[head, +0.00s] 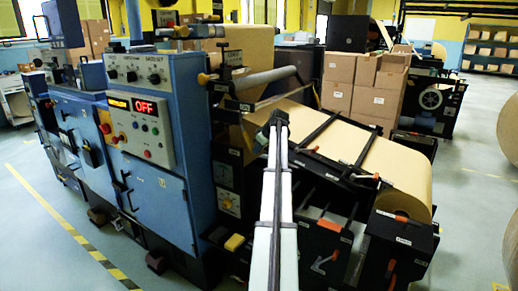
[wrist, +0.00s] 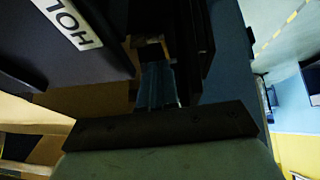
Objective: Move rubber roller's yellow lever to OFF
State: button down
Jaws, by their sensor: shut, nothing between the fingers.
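My gripper (head: 277,118) is at the far end of my pale arm in the head view, in front of the paper web and beside the machine's middle section. In the wrist view my gripper (wrist: 157,72) is shut, with its fingers together and nothing held. A grey roller (head: 268,76) lies across the machine above and behind it. A small yellow-orange knob (head: 203,79) shows near the roller's left end; I cannot tell whether it is the yellow lever. Its label and position are too small to read. A dark panel (wrist: 60,60) in the wrist view carries a partly cut-off "HOL" label.
The blue control cabinet (head: 155,170) at left has a red display (head: 147,107) reading "OFF". A large kraft roll (head: 405,190) is at right. A yellow block (head: 234,242) sits low by the frame. Cardboard boxes (head: 350,85) stand behind.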

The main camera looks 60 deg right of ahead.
jog(key=shift+w+f, duration=0.1)
jog(key=shift+w, duration=0.05)
jog(key=s+a+r, duration=0.1)
jog(key=s+r, duration=0.6)
jog(key=s, duration=0.5)
jog(key=shift+a+r, duration=0.25)
jog(key=shift+a, duration=0.05)
